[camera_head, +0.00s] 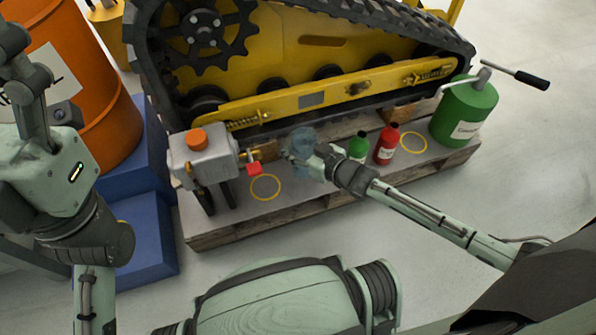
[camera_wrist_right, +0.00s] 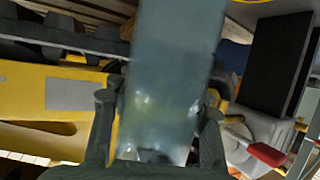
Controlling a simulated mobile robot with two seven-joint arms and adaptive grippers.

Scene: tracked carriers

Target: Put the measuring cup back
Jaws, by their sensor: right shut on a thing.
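The measuring cup (camera_head: 299,141) is a bluish, see-through vessel above the front of the wooden pallet, before the yellow tracked carrier. My right gripper (camera_head: 318,160) is shut on it. In the right wrist view the cup (camera_wrist_right: 172,65) stands large between both dark fingers (camera_wrist_right: 155,135). Two yellow rings mark the pallet top: a left ring (camera_head: 265,187), below and left of the cup, and a right ring (camera_head: 413,142) beside the green can. Both look empty. My left gripper (camera_head: 22,75) is at the left edge, partly cut off; its fingers are unclear.
A grey housing (camera_head: 205,165) with an orange cap and red-handled valve (camera_head: 254,168) stands left of the left ring. A green bottle (camera_head: 358,147), a red bottle (camera_head: 386,145) and a green can (camera_head: 464,112) stand to the right. An orange drum (camera_head: 95,110) is at left.

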